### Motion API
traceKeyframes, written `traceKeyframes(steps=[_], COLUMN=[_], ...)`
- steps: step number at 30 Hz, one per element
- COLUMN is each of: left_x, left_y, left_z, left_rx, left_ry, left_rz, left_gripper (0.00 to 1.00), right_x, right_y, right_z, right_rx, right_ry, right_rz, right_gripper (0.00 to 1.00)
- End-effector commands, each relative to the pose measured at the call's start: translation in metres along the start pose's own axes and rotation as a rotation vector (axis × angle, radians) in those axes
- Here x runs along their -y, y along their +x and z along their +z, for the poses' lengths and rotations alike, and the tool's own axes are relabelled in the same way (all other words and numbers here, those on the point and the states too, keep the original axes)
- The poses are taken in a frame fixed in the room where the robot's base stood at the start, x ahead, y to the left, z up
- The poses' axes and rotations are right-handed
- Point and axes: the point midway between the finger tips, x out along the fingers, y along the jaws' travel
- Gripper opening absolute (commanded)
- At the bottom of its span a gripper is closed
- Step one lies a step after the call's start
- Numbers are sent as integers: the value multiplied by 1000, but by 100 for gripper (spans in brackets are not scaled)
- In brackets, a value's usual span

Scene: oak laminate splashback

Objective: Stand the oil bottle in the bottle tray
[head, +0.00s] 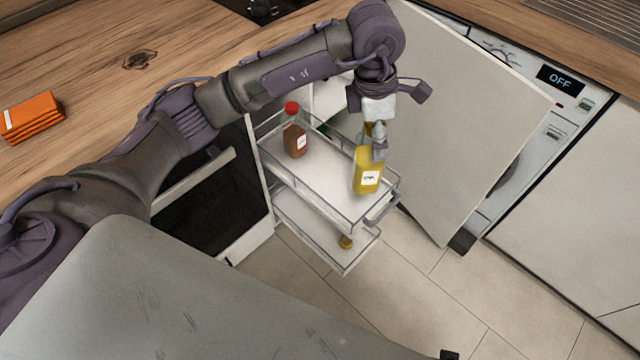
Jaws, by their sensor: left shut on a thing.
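The oil bottle (368,174) is yellow with a white label and stands about upright at the front end of the upper pull-out tray. My left gripper (378,146) comes from above and is shut on its upper part. The gripper hides part of the bottle's neck. The bottle tray (325,172) is white with a wire rail and is pulled out of the cabinet. I cannot tell whether the bottle's base touches the tray floor. My right gripper is not in view.
A brown bottle with a red cap (295,138) stands farther back in the upper tray. An open cabinet door (455,120) stands close on the right. An orange stack (32,118) lies on the worktop.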

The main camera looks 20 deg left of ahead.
Motion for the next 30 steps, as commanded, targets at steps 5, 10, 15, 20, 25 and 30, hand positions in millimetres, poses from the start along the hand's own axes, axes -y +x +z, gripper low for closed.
traceKeyframes(steps=[5,10,15,20,25,30], left_x=[-8,-13,-19,-41,-70,-94], left_y=[49,67,74,88,107,122], left_z=[21,33,32,12,-14,-35], left_rx=[4,4,2,-1,0,2], left_ry=[-395,-639,-734,-744,-743,-740], left_rz=[60,98,111,112,111,112], left_gripper=[0,0,0,0,0,0], right_x=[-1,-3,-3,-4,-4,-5], right_y=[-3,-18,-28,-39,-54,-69], right_z=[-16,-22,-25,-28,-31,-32], right_rx=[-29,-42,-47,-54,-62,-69], right_ry=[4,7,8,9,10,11], right_rz=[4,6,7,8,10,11], right_gripper=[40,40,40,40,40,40])
